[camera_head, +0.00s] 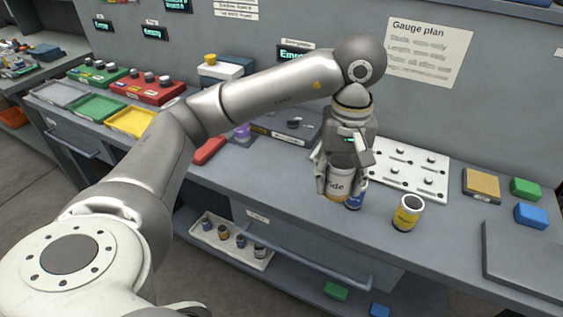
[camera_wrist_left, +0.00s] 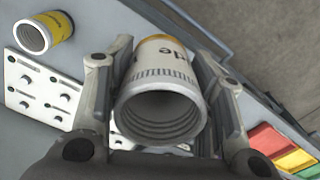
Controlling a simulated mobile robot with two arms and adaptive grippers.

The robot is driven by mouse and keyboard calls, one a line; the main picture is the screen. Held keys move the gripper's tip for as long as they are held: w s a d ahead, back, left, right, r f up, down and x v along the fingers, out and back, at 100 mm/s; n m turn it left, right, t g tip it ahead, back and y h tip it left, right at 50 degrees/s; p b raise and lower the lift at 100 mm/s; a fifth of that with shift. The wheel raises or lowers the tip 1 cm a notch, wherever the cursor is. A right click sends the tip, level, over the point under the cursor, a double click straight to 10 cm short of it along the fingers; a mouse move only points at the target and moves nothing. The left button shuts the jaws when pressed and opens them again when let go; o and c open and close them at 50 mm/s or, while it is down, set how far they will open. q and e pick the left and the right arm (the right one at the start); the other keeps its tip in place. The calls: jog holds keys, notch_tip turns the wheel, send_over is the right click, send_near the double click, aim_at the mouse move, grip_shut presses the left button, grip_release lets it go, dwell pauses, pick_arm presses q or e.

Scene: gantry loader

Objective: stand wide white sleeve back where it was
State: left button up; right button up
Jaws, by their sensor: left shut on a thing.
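My left gripper (camera_head: 340,186) is shut on the wide white sleeve (camera_head: 338,182), its fingers on either side of the wall. The sleeve has dark lettering and a yellow band at its lower end. In the left wrist view, the held sleeve (camera_wrist_left: 162,100) shows its open, ribbed bore between the fingers (camera_wrist_left: 165,105). I cannot tell whether its lower end touches the bench. My right gripper is out of view.
A white board with knobs or pegs (camera_head: 410,170) lies behind the gripper. A tan block (camera_head: 481,185), a green block (camera_head: 525,188) and a blue block (camera_head: 530,215) are to the right. A lower white tray (camera_head: 215,244) holds several small cylinders. Bench space between the sleeves and front edge is clear.

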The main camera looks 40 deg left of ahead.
pick_arm(q)
jog(key=w+a+f, duration=0.2)
jog(key=a, duration=0.1)
jog(key=w+a+f+p, duration=0.1)
jog(key=w+a+f, duration=0.1)
jog(key=a+f, duration=0.1)
jog(key=w+a+f, duration=0.2)
jog(key=a+f, duration=0.1)
jog(key=a, duration=0.1)
jog(key=shift+w+a+f+p, duration=0.15)
jog(key=shift+w+a+p, duration=0.05)
jog(key=shift+w+p, duration=0.1)
jog(key=shift+w+a+f, duration=0.2)
jog(key=shift+a+f, duration=0.15)
jog(key=shift+f, duration=0.15)
notch_tip(320, 180, down, 3)
jog(key=shift+w+a+p, duration=0.1)
jog(key=shift+a+p, duration=0.05)
jog(key=shift+p, duration=0.5)
jog(key=shift+f, duration=0.2)
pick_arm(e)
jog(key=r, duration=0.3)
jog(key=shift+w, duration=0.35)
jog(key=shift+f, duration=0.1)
